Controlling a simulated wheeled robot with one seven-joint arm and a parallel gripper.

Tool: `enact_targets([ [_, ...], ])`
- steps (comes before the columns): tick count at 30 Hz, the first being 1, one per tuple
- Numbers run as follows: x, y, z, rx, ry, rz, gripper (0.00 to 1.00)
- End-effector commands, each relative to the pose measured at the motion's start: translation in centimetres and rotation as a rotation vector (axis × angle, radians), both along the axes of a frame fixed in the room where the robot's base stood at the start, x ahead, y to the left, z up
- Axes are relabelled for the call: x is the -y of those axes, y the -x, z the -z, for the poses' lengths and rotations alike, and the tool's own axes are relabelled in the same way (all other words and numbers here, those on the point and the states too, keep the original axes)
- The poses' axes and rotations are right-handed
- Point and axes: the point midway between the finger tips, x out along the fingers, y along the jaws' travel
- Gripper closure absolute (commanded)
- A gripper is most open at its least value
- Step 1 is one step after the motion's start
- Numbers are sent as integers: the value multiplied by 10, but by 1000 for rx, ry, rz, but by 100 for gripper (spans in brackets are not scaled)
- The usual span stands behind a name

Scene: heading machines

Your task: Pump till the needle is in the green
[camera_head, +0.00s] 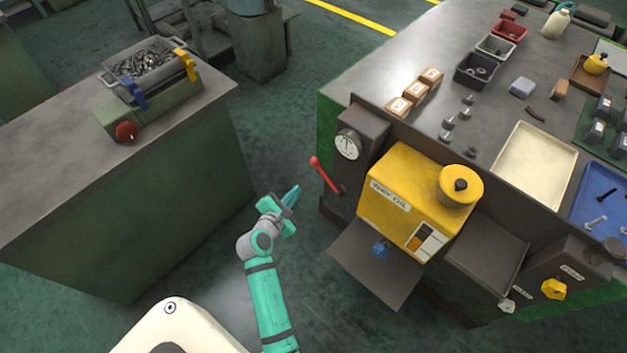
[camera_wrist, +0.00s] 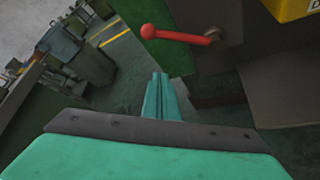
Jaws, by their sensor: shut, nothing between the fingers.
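The pump lever (camera_head: 325,174) is a red rod with a ball end, on the left side of the machine beside the yellow oil tank (camera_head: 410,198). It also shows in the wrist view (camera_wrist: 178,36), with its ball at the left and its pivot at the right. The round white gauge (camera_head: 348,145) sits on a dark box above the lever; its needle is too small to read against any green band. My gripper (camera_head: 293,192) is shut and empty, left of and below the lever, apart from it. Its closed fingers (camera_wrist: 157,88) point toward the lever in the wrist view.
A dark plate (camera_head: 375,262) juts out below the tank, with a blue knob (camera_head: 380,249). A green bench (camera_head: 120,200) with a tray of metal parts (camera_head: 145,62) stands left. The machine's top holds bins and a cream tray (camera_head: 522,165). Floor between them is free.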

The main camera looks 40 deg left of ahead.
Motion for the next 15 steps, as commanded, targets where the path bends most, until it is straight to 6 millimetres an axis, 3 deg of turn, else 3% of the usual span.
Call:
enact_targets([
  [5,-1,-15,5,1,11,5,100],
  [15,-12,-66,28,1,7,10,100],
])
